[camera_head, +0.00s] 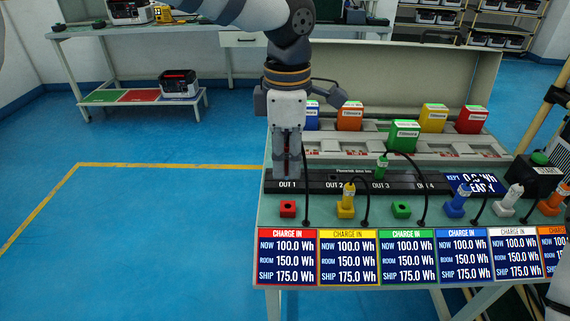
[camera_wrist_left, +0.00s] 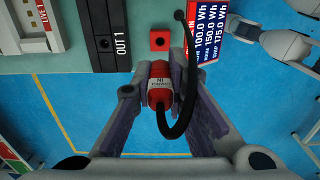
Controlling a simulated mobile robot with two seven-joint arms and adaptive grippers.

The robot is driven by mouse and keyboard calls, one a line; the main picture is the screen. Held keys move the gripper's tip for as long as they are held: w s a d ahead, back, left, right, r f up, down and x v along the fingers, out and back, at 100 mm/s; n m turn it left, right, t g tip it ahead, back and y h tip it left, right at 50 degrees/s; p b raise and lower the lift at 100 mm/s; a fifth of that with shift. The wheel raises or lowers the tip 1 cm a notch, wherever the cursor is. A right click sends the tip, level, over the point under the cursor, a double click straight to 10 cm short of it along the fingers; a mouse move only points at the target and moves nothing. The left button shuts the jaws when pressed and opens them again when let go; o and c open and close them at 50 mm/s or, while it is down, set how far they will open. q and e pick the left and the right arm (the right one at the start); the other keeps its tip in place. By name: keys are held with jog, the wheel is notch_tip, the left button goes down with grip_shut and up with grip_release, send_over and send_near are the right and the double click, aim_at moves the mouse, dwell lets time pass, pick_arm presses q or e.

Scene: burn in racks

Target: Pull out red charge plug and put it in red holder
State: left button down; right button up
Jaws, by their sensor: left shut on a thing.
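The red charge plug (camera_wrist_left: 159,88) is between the fingers of my left gripper (camera_wrist_left: 155,78), with its black cable looping up and to the right in the left wrist view. My left gripper is shut on it. In the head view my left gripper (camera_head: 287,168) points down by the black strip (camera_head: 335,187) near OUT 1, and the plug is hidden. The red holder (camera_head: 288,208) stands empty on the bench just in front of the strip. It also shows in the left wrist view (camera_wrist_left: 160,40), beyond the plug and apart from it. My right gripper is not in view.
A yellow plug (camera_head: 347,194) stands in the yellow holder. A green plug (camera_head: 382,163) is in the strip, and the green holder (camera_head: 401,209) is empty. Blue, white and orange plugs stand to the right. Cables cross between holders. Coloured batteries (camera_head: 405,135) stand behind. Floor at left is clear.

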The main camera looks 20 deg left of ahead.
aim_at(288, 172)
pick_arm(q)
jog(key=shift+d, duration=0.1)
jog(key=shift+w, duration=0.1)
jog(key=shift+f, duration=2.95)
jog(key=shift+f, duration=1.2)
jog(key=c, duration=1.5)
grip_release()
